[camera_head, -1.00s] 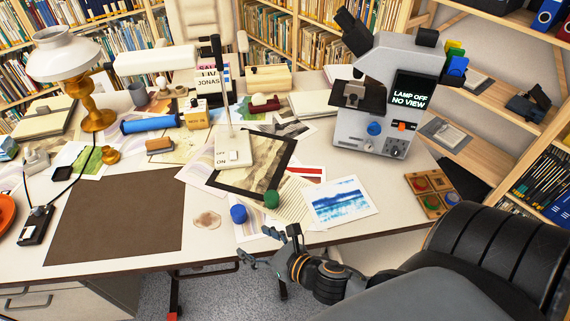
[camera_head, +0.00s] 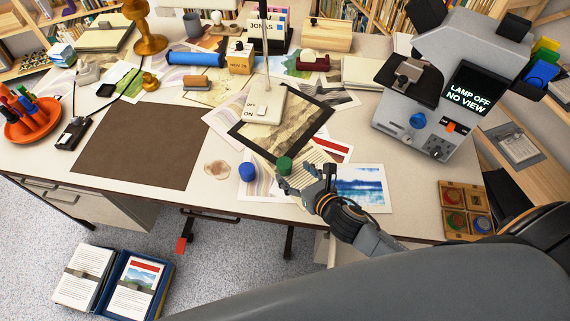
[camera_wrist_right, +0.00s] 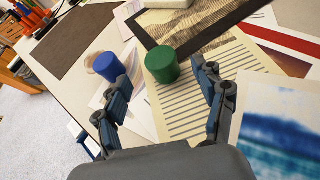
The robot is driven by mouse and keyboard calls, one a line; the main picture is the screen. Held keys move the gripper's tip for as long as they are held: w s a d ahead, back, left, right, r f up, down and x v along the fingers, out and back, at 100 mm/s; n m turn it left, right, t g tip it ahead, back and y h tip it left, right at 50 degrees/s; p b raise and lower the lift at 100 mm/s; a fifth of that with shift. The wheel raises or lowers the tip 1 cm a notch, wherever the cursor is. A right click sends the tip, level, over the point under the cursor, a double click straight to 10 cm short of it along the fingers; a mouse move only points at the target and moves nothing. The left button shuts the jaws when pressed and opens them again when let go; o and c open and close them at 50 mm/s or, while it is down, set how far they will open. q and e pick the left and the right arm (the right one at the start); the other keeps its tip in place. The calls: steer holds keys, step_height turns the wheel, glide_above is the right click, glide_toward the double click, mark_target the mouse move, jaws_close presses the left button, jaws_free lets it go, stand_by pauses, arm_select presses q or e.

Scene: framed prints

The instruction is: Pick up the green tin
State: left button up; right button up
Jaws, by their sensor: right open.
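The green tin (camera_head: 284,166) stands on the desk on a striped sheet, close to the front edge and the dark-framed print. It also shows in the right wrist view (camera_wrist_right: 161,65), between and beyond my right fingers. My right gripper (camera_head: 301,184) is open and empty, just on the near side of the tin. My left gripper is not visible.
A framed print (camera_head: 300,125) with a white switch base lies behind the tin. A blue-painted picture (camera_head: 360,187) lies to its right. A brown mat (camera_head: 140,145) leaves clear room at left.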

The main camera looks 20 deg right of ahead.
mark_target(289, 168)
steer(key=shift+w+f, duration=0.25)
steer(key=shift+w, duration=0.25)
steer(key=shift+w+a+f, duration=0.15)
steer(key=shift+w+f, duration=0.05)
steer(key=shift+w, duration=0.2)
steer(key=x, duration=0.4)
steer(key=shift+f, duration=0.2)
steer(key=shift+w+a+f, duration=0.1)
steer(key=shift+w, duration=0.1)
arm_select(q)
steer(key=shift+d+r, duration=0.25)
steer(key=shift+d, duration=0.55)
arm_select(e)
steer(key=shift+c, duration=0.6)
steer(key=c, duration=1.1)
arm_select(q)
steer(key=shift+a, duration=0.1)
arm_select(e)
steer(key=shift+c, duration=0.2)
